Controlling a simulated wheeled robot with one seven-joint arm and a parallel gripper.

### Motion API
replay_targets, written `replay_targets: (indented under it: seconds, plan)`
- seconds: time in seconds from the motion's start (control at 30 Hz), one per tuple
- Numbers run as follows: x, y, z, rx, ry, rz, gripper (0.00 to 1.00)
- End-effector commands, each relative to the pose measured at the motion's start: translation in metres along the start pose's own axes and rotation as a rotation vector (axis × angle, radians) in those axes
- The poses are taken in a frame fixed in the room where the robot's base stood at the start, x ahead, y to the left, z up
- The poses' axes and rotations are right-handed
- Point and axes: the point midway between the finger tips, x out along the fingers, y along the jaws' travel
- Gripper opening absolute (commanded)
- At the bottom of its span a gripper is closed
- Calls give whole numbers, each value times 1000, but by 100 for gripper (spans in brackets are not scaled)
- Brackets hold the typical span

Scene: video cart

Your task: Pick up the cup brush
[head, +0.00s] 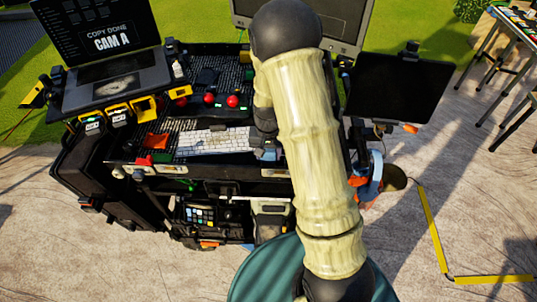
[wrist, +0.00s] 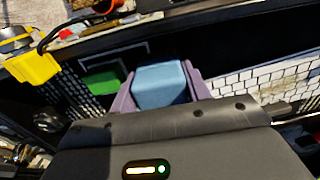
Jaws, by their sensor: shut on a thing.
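My gripper (wrist: 160,88) has two purple fingers, and they are closed on the sides of a light-blue, block-shaped thing (wrist: 160,84). Only its smooth blue faces show, so I cannot tell from its shape whether it is the cup brush. In the head view a small blue patch of it (head: 269,153) shows beside my arm, at the right end of the white keyboard (head: 216,141). My arm hides most of my gripper there. I cannot tell whether the blue thing touches the cart's surface. No bristles are clearly visible in either view.
The cart's black perforated top (head: 222,103) carries a laptop (head: 110,62), red knobs and yellow boxes (head: 145,107). A green block (wrist: 101,82) lies left of my gripper. A monitor (head: 400,86) stands at right. A lower shelf holds gear. Paving at right is mostly open.

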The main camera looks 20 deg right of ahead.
Motion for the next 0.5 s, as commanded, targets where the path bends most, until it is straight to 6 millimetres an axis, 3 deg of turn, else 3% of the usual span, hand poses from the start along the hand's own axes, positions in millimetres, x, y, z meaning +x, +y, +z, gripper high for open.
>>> replay_targets:
  seconds: [0.17, 0.5]
  plan:
    - [-18, 0, -1, 0, 6, -1, 23]
    - [-76, 0, -1, -1, 7, -1, 23]
